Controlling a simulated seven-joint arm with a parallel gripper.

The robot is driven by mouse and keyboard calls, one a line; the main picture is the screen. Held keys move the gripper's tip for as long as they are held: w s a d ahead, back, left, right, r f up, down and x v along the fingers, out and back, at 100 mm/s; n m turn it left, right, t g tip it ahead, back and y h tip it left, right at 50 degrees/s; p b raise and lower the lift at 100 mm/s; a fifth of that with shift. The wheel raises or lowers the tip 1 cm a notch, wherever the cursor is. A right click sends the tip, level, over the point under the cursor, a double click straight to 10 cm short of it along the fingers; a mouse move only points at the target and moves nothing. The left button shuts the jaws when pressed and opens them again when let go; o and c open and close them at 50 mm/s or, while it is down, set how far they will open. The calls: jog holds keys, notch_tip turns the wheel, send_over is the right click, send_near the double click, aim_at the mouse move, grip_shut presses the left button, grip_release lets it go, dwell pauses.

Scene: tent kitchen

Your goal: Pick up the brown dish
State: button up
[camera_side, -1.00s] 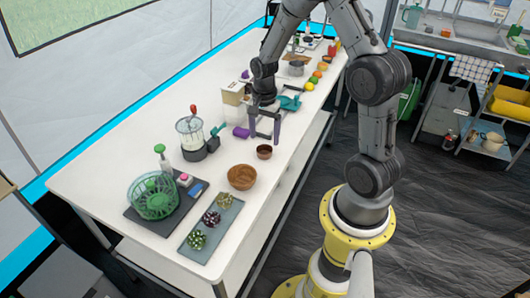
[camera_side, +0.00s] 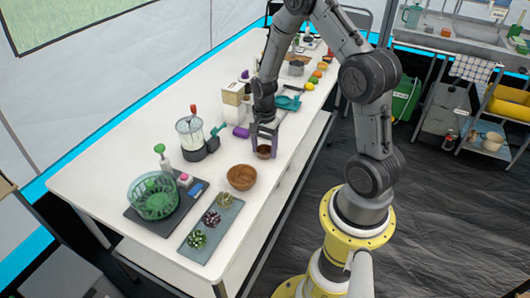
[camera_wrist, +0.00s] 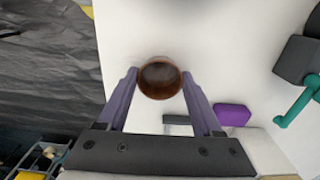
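The brown dish (camera_side: 264,151) is a small round bowl standing upright on the white table near its right edge. In the wrist view the brown dish (camera_wrist: 160,79) shows from above, its dark inside facing me. My gripper (camera_side: 264,155) points down over it, with its purple fingers spread. In the wrist view my gripper (camera_wrist: 160,74) has one fingertip on each side of the dish. It is open. I cannot tell whether either finger touches the rim.
A larger brown wooden bowl (camera_side: 241,177) stands nearby toward the front. A purple block (camera_side: 241,132) and a white blender-like jar (camera_side: 190,132) stand to the left. A grey tray (camera_side: 211,228) holds several small patterned items. Bare white table (camera_wrist: 215,40) surrounds the dish.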

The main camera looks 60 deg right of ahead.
jog(key=c, duration=0.4)
jog(key=shift+r, duration=4.5)
